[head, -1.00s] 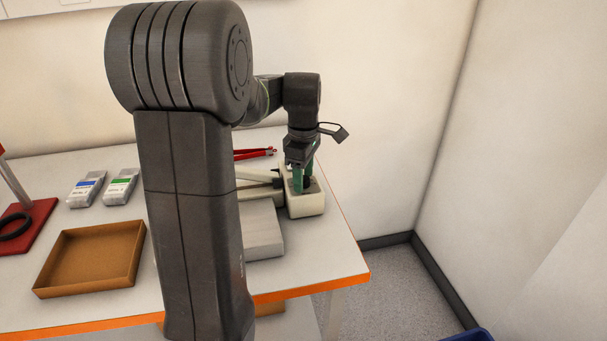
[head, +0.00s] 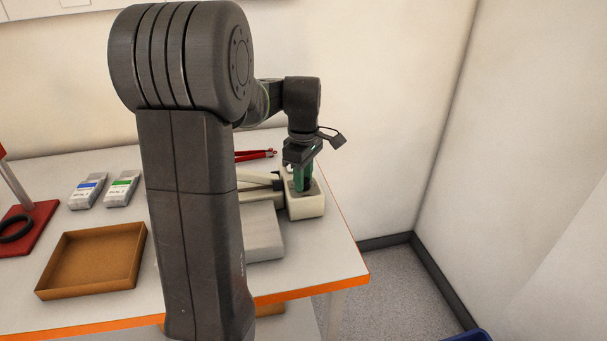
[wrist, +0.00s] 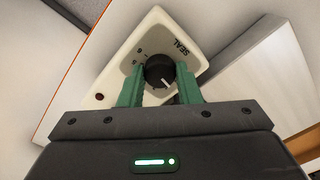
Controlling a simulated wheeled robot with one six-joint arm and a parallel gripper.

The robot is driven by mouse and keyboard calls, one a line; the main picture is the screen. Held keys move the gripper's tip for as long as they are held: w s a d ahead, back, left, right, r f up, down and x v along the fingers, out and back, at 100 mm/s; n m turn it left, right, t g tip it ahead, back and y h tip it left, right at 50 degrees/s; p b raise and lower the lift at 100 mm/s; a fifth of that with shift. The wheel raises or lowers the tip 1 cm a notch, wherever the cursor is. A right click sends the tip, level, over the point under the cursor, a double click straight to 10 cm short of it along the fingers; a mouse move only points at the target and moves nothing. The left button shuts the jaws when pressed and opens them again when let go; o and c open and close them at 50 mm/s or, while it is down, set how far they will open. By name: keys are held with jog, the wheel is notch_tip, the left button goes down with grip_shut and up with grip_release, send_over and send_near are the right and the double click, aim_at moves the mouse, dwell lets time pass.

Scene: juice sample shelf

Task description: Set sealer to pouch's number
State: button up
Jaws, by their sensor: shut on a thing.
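The sealer (head: 305,207) is a cream-coloured unit near the right edge of the table. In the wrist view its cream panel (wrist: 128,62) bears the word SEAL, a black dial knob (wrist: 160,72) with a white pointer line, small marks beside the knob and a red light. My gripper (head: 304,186) points down onto the panel, and its green fingers stand on either side of the knob, shut on it. The fingers hide part of the scale, and I cannot read the numbers. Two pouches lie at the left, one with a blue label (head: 88,190) and one with a green label (head: 122,188). Their numbers are too small to read.
An empty brown tray (head: 90,292) lies at the front left. A red stand (head: 30,225) is at the far left edge. Red-handled tongs (head: 255,155) lie behind the sealer. A grey block (head: 263,235) adjoins the sealer. My arm hides the middle of the table.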

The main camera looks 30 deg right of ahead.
jog(key=m+p, duration=0.1)
jog(key=m, duration=0.3)
jog(key=shift+r+p, duration=0.15)
jog(key=shift+p, duration=0.25)
jog(key=m+p, duration=0.1)
jog(key=m, duration=0.3)
jog(key=m+p, duration=0.1)
jog(key=m, duration=0.3)
jog(key=shift+m+p, duration=0.4)
jog(key=shift+m, duration=1.8)
jog(key=o, duration=1)
jog(key=shift+c, duration=0.2)
notch_tip(320, 180, up, 14)
jog(key=shift+f, duration=0.2)
